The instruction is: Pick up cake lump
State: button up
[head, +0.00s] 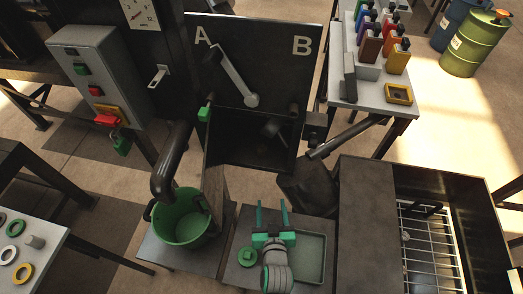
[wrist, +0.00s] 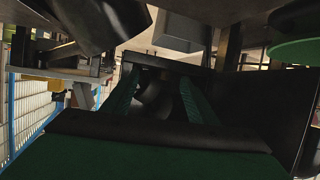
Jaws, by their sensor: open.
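I cannot clearly pick out the cake lump. In the wrist view a dark rounded shape (wrist: 155,95) shows between my fingers, deep in shadow; it may be the lump. In the head view a dark grey piece (head: 275,128) sits in the opening of the black press (head: 245,150), below the letter B; I cannot tell if it is the same thing. My gripper (head: 272,213) is open, with two green fingers apart and nothing seen between them, in front of the press and pointing at it. Its fingers also show in the wrist view (wrist: 160,100).
A green bucket (head: 181,220) stands left of my gripper under a dark pipe (head: 170,162). A shallow grey tray (head: 311,258) and green round piece (head: 247,257) flank my wrist. A dark bulky part (head: 308,190) is close on the right, before a bin with a wire rack (head: 430,245).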

jog(key=y, duration=0.2)
send_near(262, 148)
jog(key=w, duration=0.1)
jog(key=w+f+n, duration=0.1)
jog(key=w, duration=0.1)
jog(key=shift+a+g, duration=0.1)
jog(key=shift+g, duration=0.2)
jog(key=shift+a+x, duration=0.1)
jog(key=shift+x, duration=1.2)
jog(key=shift+a+x, duration=0.15)
jog(key=shift+x, duration=1.1)
jog(key=shift+r, duration=0.15)
jog(key=c, duration=1.2)
